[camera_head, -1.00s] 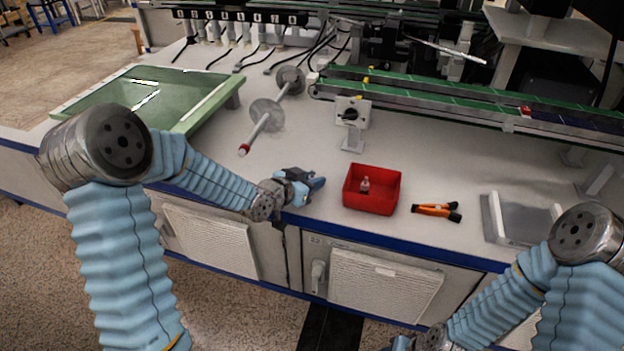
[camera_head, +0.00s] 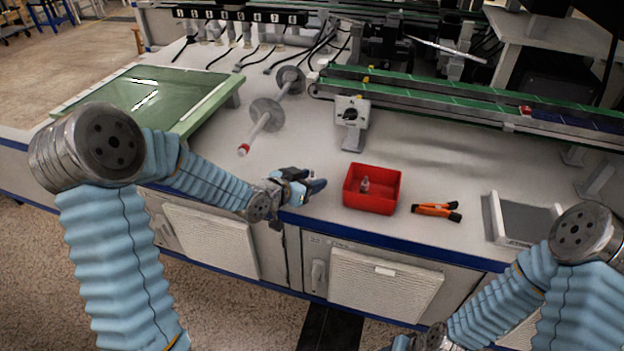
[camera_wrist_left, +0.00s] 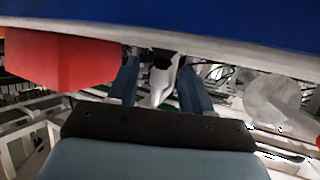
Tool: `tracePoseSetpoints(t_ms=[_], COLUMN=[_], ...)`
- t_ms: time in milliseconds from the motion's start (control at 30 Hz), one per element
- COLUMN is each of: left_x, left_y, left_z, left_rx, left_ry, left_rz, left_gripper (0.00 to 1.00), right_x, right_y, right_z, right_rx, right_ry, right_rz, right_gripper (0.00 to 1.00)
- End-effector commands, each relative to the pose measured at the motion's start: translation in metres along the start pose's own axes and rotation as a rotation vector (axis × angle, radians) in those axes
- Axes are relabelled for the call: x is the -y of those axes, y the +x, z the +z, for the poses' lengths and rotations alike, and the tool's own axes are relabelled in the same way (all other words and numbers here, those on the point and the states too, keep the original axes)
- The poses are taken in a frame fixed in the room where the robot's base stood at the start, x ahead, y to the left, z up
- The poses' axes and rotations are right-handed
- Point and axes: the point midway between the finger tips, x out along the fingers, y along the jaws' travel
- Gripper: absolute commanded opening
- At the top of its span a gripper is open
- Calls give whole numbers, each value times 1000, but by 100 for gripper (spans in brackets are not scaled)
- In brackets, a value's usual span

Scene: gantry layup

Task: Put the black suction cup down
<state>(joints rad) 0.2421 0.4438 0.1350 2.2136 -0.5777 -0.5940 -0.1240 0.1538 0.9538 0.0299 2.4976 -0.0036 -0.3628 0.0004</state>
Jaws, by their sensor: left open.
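My left gripper (camera_head: 316,186) is low over the front edge of the white bench, left of the red bin (camera_head: 372,206). Its two fingers also show in the left wrist view (camera_wrist_left: 160,85), spread apart with a gap between them. A pale, grey-white shape shows in that gap and looks like the stand behind; I see nothing gripped. I cannot make out a black suction cup in either view. A small clear and dark piece (camera_head: 365,185) is in the red bin, too small to identify. My right gripper is mostly cut off at the bottom edge of the head view.
A white stand (camera_head: 351,120) is behind. A reel on a rod (camera_head: 266,112) and a green panel (camera_head: 150,95) are to the left. Bench between stand and bin is clear.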

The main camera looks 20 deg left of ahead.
Motion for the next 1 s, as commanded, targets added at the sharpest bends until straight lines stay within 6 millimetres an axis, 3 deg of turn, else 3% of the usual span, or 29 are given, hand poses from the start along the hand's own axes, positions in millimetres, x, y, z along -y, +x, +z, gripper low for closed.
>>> tracePoseSetpoints(t_ms=[300,433,600,1000], left_x=[1,1,0,0], left_y=[-74,-96,-109,-110], left_z=[0,0,1,1], left_rx=[0,0,1,1], left_ry=[2,1,0,0], left_rz=[-4,-3,-1,0], left_gripper=[50,50,50,50], right_x=[0,1,2,2], right_y=[0,-3,-4,-3], right_z=[0,0,0,0], right_rx=[1,1,1,1], right_ry=[0,0,0,0], right_rz=[0,0,0,0], right_gripper=[43,43,43,43])
